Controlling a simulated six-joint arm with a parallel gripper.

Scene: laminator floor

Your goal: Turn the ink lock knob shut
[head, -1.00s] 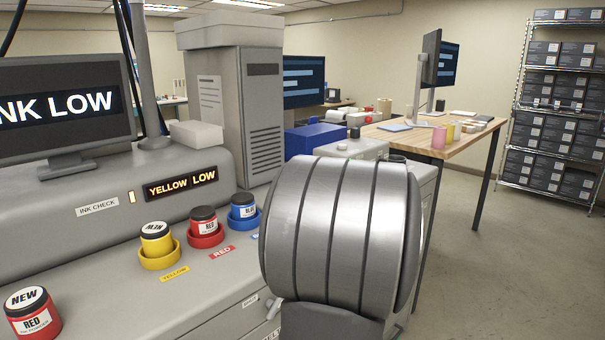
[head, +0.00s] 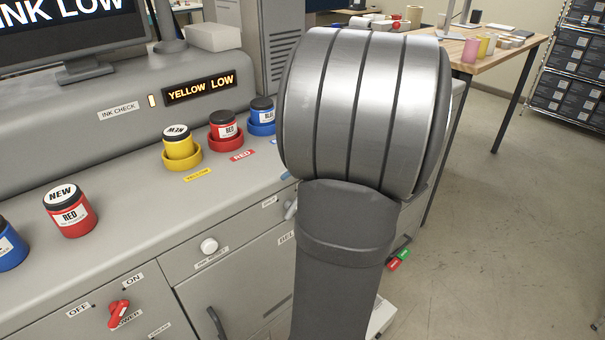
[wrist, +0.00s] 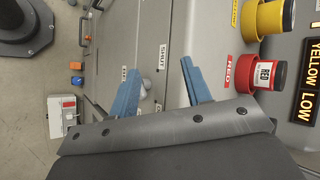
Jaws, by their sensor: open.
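In the wrist view, a pale grey knob (wrist: 147,104) shows on the grey cabinet front between my gripper's blue fingers, its near part hidden by the gripper body. A SHUT label (wrist: 161,57) is close by, and a second label partly shows below the knob. Its exact turn angle is hard to tell. My gripper (wrist: 159,68) is open, with one finger on each side of the knob; I cannot tell whether they touch it.
A red power knob (head: 118,314) with OFF and ON labels and a white round knob (head: 208,245) are on the cabinet front. Yellow (head: 180,144), red (head: 225,131) and blue (head: 262,116) ink jars stand in holders above. A NEW red jar (head: 70,211) stands left. Floor (head: 500,240) is clear at right.

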